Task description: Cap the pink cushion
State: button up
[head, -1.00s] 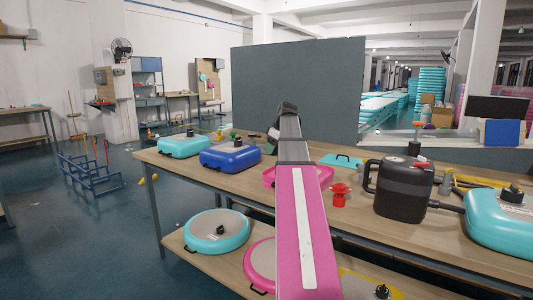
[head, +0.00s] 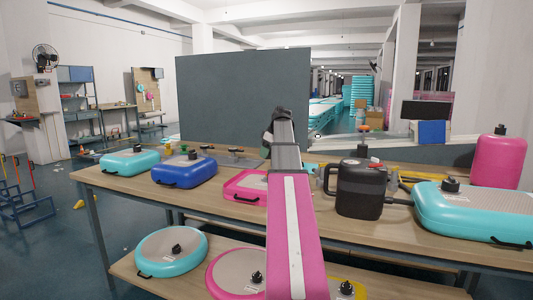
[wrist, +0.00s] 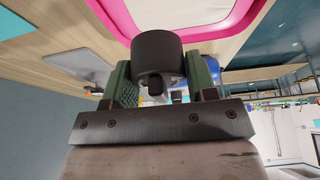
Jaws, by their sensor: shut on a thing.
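My gripper (wrist: 160,88) shows in the wrist view with its green fingers shut on a round black cap (wrist: 157,50). A pink-rimmed cushion (wrist: 200,32) with a pale top lies close by at the top of that view; whether the cap touches it I cannot tell. In the head view, the pink cushion (head: 235,194) lies on the table top, its right part hidden behind my pink arm. My gripper is mostly hidden behind the arm's far end in the head view.
A blue cushion (head: 184,171) and a teal cushion (head: 130,162) are to the left on the table (head: 420,235). A black pump (head: 360,190) and a large teal cushion (head: 480,210) are to the right. A pink cushion (head: 500,160) stands upright at far right. Round cushions fill the lower shelf.

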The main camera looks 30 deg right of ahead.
jog(key=shift+f, duration=0.1)
send_over(263, 179)
jog(key=d, duration=0.1)
jog(key=shift+s+d+f, duration=0.1)
jog(key=shift+s+f, duration=0.1)
jog(key=shift+f, duration=1.2)
jog(key=shift+s+d+f, duration=0.1)
jog(key=shift+s+f, duration=0.1)
jog(key=shift+f, duration=1.2)
jog(key=shift+f, duration=2.05)
jog(key=n+g+y, duration=0.1)
jog(key=n, duration=0.3)
jog(key=shift+s+a+n+g, duration=0.15)
jog(key=shift+n+g, duration=0.15)
jog(key=shift+n, duration=0.3)
jog(key=n+g, duration=0.1)
jog(key=n, duration=0.1)
jog(key=n+g, duration=0.1)
jog(key=n, duration=0.2)
jog(key=shift+s+y, duration=0.15)
jog(key=shift+y, duration=0.15)
